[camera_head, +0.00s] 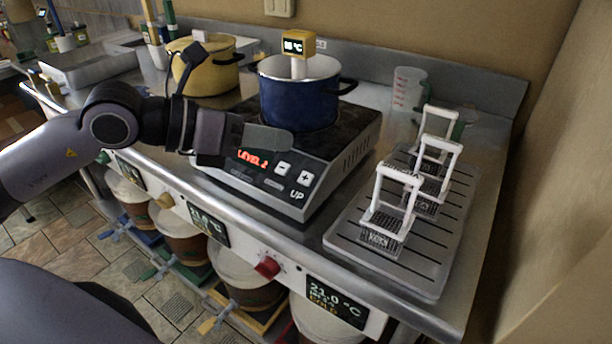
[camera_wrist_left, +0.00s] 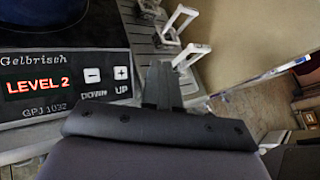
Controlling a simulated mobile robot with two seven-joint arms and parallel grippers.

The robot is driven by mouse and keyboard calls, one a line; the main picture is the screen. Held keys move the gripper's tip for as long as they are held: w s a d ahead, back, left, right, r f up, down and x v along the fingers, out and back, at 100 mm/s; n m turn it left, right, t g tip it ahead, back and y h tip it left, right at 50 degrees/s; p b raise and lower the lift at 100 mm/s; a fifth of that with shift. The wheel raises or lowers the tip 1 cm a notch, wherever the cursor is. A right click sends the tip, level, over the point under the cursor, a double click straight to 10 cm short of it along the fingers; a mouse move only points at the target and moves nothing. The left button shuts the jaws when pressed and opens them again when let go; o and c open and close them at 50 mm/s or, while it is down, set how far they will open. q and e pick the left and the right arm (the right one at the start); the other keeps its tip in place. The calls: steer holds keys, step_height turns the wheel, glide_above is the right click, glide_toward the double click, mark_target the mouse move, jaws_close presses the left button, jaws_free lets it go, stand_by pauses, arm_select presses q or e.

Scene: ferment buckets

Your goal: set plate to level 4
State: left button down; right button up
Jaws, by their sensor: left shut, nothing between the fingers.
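The hot plate (camera_head: 335,160) stands on the steel counter, its front panel facing me. Its red display (camera_head: 253,159) reads LEVEL 2; the left wrist view also shows LEVEL 2 on the display (camera_wrist_left: 38,85). The minus button (camera_head: 283,169) and the plus button (camera_head: 305,177), marked UP, sit right of the display. In the left wrist view the minus button (camera_wrist_left: 92,75) is marked DOWN and the plus button (camera_wrist_left: 122,73) UP. My left gripper (camera_head: 288,142) is shut and empty, over the panel's upper edge in the head view. My right gripper is not in view.
A blue pot (camera_head: 298,100) with a yellow thermometer (camera_head: 298,44) stands on the plate. A yellow pot (camera_head: 207,72) is behind left. A grey tray (camera_head: 345,232) with white-handled racks lies right.

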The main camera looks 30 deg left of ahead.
arm_select(q)
steer(key=b, duration=0.2)
glide_above(306, 179)
steer(key=s+a, duration=0.2)
steer(key=s, duration=0.1)
steer(key=f, duration=0.6)
steer(key=shift+d+f, duration=0.15)
steer(key=shift+d, duration=0.05)
steer(key=shift+w+f+b, duration=0.3)
steer(key=shift+w+f, duration=0.05)
steer(key=shift+f, duration=0.3)
steer(key=shift+f, duration=0.1)
stand_by(0.5)
steer(key=shift+w+d+f+b, duration=0.1)
steer(key=shift+w+f+b, duration=0.1)
steer(key=shift+f+b, duration=0.1)
